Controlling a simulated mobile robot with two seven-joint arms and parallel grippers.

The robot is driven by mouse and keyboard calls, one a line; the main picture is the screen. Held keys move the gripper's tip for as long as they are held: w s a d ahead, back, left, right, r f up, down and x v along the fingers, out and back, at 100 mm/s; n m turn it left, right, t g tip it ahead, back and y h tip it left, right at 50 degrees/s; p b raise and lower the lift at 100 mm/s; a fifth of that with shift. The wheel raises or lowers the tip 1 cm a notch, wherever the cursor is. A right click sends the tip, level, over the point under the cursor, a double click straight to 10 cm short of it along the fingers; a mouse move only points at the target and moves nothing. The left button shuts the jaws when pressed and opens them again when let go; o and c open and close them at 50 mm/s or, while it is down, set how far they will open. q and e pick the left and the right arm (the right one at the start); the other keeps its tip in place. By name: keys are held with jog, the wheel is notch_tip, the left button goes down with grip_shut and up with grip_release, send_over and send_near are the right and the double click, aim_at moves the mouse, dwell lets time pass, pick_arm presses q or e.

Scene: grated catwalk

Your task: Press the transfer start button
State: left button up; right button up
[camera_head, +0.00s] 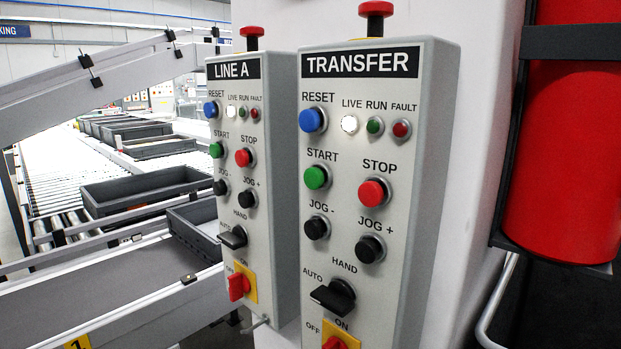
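The TRANSFER control box (430,170) is a grey upright panel in the middle of the head view. Its green START button (316,177) sits on the left side of the face, below the blue RESET button (312,120). The red STOP button (373,192) is to the right of START. Black JOG buttons and a black HAND/AUTO selector (335,297) are lower down. The white LIVE lamp (349,124) looks bright; the RUN and FAULT lamps look darker. Neither of my grippers is in view.
A similar LINE A box (283,180) stands close on the left, with its own green START button (216,150). A red cylinder (570,150) hangs at the right. Roller conveyors with grey trays (140,190) fill the left. A red mushroom knob (375,9) tops the TRANSFER box.

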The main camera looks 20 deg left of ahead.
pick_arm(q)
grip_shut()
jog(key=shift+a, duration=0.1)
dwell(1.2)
